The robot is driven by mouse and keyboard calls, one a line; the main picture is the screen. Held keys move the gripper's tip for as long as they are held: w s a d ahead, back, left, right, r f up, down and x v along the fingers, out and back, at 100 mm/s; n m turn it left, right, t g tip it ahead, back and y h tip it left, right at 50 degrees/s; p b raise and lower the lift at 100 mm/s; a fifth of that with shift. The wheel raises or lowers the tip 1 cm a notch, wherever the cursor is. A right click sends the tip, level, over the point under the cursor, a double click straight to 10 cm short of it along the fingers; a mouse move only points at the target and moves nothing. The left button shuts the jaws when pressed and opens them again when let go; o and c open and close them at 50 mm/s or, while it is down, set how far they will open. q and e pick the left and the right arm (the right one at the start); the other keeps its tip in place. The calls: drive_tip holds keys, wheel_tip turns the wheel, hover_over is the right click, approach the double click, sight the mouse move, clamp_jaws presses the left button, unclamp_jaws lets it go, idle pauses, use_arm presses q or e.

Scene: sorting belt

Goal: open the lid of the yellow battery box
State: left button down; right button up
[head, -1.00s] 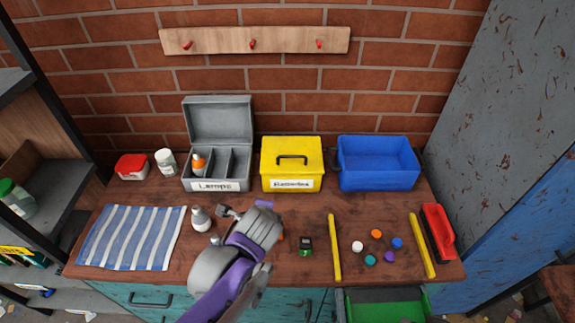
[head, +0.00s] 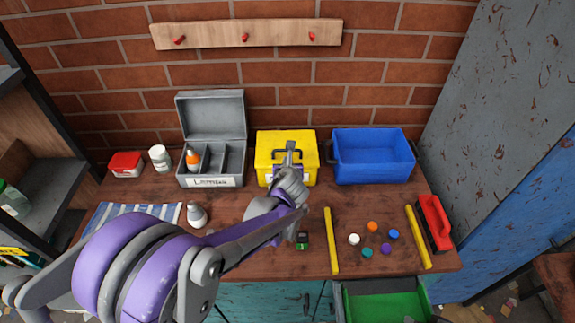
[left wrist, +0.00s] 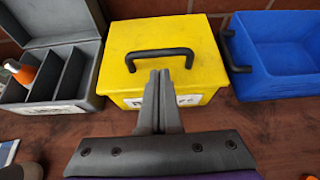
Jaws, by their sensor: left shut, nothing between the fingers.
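The yellow battery box (head: 268,150) stands at the back of the bench between the grey box and the blue bin, its lid down. It also fills the upper middle of the left wrist view (left wrist: 203,38). Its black handle (left wrist: 161,53) lies on the lid. My left gripper (head: 290,146) reaches over the front of the box in the head view. In the left wrist view its fingers (left wrist: 160,75) are together and empty, just in front of the handle, covering part of the white label. Whether they touch the box I cannot tell. My right gripper is not in view.
The blue bin (head: 374,178) is close on the right. A white bulb (head: 197,214), a small dark-green object (head: 302,240), yellow strips and several coloured discs lie in front.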

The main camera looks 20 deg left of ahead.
use_arm(q)
drive_tip(key=shift+x, duration=1.6)
drive_tip(key=shift+d+r, duration=0.1)
drive_tip(key=shift+r, duration=0.05)
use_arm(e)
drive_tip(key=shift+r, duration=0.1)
